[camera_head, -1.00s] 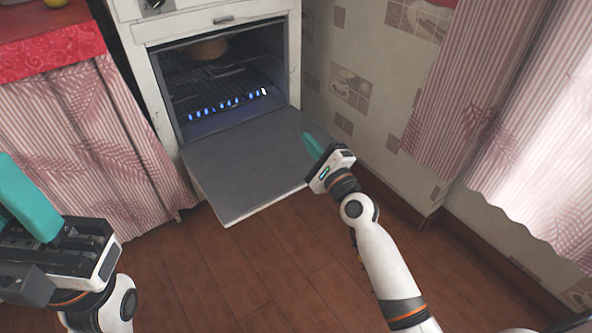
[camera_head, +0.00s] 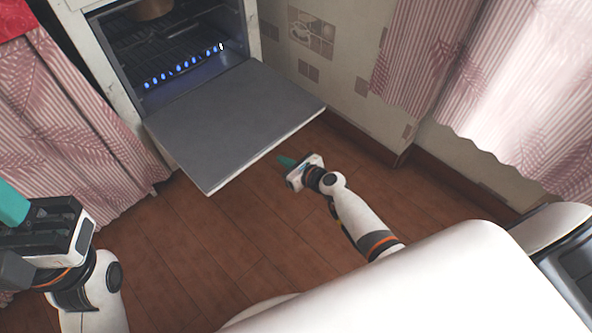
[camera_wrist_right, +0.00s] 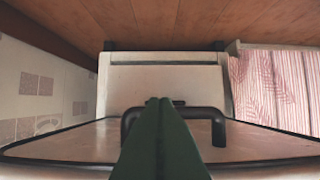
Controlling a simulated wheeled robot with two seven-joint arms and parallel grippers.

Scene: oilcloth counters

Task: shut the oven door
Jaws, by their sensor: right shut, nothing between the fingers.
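The oven (camera_head: 85,45) is at the upper left of the head view. Its door (camera_head: 235,125) is open, folded down to about level. My right gripper (camera_head: 283,160) is shut and empty, low beyond the door's front edge. In the right wrist view, its green fingers (camera_wrist_right: 160,135) point at the door's outer face (camera_wrist_right: 85,140), in front of the dark bar handle (camera_wrist_right: 213,118). I cannot tell whether they touch the handle. The handle is hidden in the head view. My left gripper (camera_head: 12,205) is at the left edge, partly cut off, away from the oven.
Blue flames (camera_head: 185,66) burn inside the oven, with a brown pot (camera_head: 150,8) on the rack above. A pink curtained counter (camera_head: 70,110) stands left of it. The tiled wall (camera_head: 340,85) is on the right. The wooden floor (camera_head: 190,240) before the door is clear.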

